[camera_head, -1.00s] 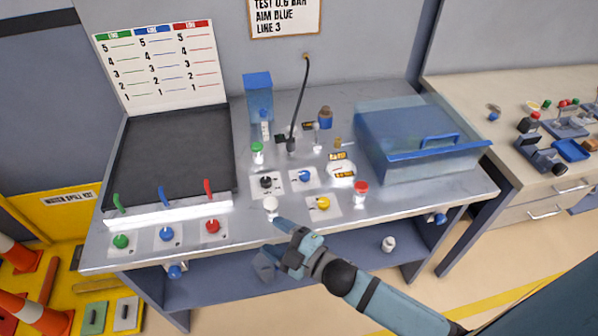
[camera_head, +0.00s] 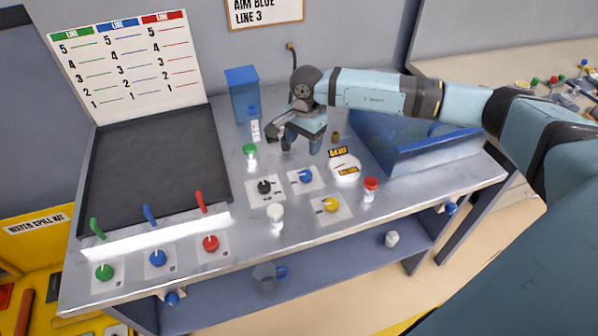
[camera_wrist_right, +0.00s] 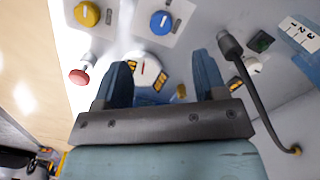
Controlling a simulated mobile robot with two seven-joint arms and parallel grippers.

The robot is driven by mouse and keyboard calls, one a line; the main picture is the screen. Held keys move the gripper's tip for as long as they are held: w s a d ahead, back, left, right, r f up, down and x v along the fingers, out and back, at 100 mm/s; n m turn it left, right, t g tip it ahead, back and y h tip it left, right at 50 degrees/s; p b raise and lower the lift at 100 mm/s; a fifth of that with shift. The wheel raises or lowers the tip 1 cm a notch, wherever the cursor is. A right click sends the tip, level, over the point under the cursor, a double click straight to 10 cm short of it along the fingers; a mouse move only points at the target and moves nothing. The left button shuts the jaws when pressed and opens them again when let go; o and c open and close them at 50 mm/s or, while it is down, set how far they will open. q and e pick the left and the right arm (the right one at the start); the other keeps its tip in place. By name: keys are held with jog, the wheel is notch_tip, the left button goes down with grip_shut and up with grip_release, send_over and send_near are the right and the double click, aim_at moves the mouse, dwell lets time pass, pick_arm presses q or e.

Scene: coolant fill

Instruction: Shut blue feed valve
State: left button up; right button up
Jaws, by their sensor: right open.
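A blue knob (camera_head: 157,258) sits on a white plate at the bench's front left, between a green knob (camera_head: 104,272) and a red knob (camera_head: 210,243). Another blue knob (camera_head: 305,175) sits on a plate mid-bench; it also shows in the right wrist view (camera_wrist_right: 160,21). I cannot tell which is the feed valve. My right gripper (camera_head: 301,147) is open over the back of the bench, behind the mid-bench blue knob. In the right wrist view, its two fingers (camera_wrist_right: 162,78) are apart with nothing held. My left gripper is not in view.
A black knob (camera_head: 264,187), a yellow knob (camera_head: 330,205), a gauge (camera_head: 345,167) and a red button (camera_head: 370,185) surround the mid-bench blue knob. A blue translucent tank (camera_head: 420,152) stands right. A black panel (camera_head: 150,160) with colored levers lies left.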

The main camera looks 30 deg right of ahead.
aim_at(306, 174)
jog(key=shift+h, duration=0.3)
jog(key=f, duration=0.4)
jog(key=d+f+p, duration=0.1)
jog(key=f, duration=0.4)
jog(key=f+p, duration=0.1)
jog(key=f, duration=0.3)
jog(key=shift+w+d+f, duration=0.15)
jog(key=c, duration=0.9)
